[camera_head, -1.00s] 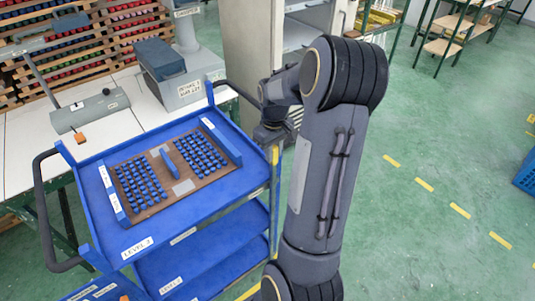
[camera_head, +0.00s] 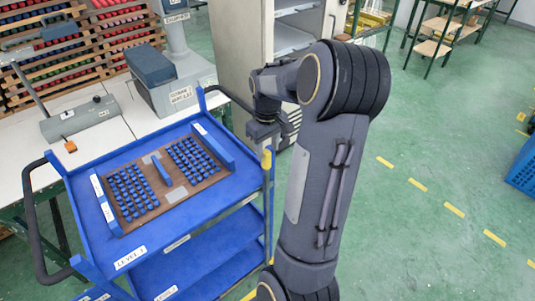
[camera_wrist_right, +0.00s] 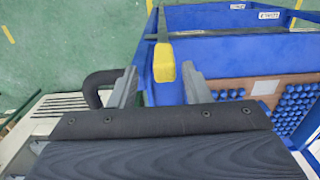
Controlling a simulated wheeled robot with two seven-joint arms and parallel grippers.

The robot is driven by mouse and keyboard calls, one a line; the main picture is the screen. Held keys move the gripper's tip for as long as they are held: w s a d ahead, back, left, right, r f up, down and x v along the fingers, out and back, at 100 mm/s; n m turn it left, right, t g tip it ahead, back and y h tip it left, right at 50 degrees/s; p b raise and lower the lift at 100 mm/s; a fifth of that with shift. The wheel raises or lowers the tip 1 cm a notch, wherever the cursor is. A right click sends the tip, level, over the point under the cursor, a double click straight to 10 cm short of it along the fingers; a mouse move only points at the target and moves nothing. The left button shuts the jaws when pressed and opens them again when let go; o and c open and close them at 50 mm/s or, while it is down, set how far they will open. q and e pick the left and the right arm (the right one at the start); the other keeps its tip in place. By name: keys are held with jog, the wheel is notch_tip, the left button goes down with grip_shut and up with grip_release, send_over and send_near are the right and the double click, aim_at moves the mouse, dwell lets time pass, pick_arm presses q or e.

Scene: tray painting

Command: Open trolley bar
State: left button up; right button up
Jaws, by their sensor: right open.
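The blue trolley (camera_head: 155,244) stands at the left centre of the head view, with a black handle (camera_head: 33,215) at its left end. A yellow-tipped post or bar (camera_head: 266,161) is at its right corner. The yellow tip (camera_wrist_right: 164,62) also shows in the right wrist view. My right gripper (camera_head: 262,132) is just above that corner in the head view, partly hidden by its own wrist. In the wrist view its fingers (camera_wrist_right: 160,88) are apart, with the yellow tip beyond and between them; contact cannot be told. My left gripper is not in view.
A brown board (camera_head: 132,222) with blue pieces lies on the trolley's top shelf. A white table (camera_head: 100,148) with a grey machine (camera_head: 182,86) stands behind, and a grey cabinet (camera_head: 243,60) behind my right wrist.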

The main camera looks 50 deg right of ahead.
jog(key=shift+r, duration=2.25)
jog(key=shift+a+r, duration=0.1)
jog(key=shift+a, duration=0.1)
jog(key=s+a+r+t+y, duration=0.1)
jog(key=s+a+r+t, duration=0.1)
jog(key=a, duration=0.6)
jog(key=s+a+r+t+y, duration=0.1)
jog(key=a+r+t, duration=0.1)
jog(key=a, duration=0.6)
jog(key=s+a+f+y, duration=0.1)
jog(key=s+a, duration=0.3)
jog(key=a, duration=0.2)
jog(key=s+a+f+n+t, duration=0.1)
jog(key=s+a, duration=0.3)
jog(key=a, duration=0.2)
jog(key=shift+a+f+t+y, duration=0.25)
jog(key=shift+f+t+y, duration=0.05)
jog(key=shift+y, duration=0.1)
jog(key=shift+c, duration=0.8)
jog(key=shift+s, duration=0.1)
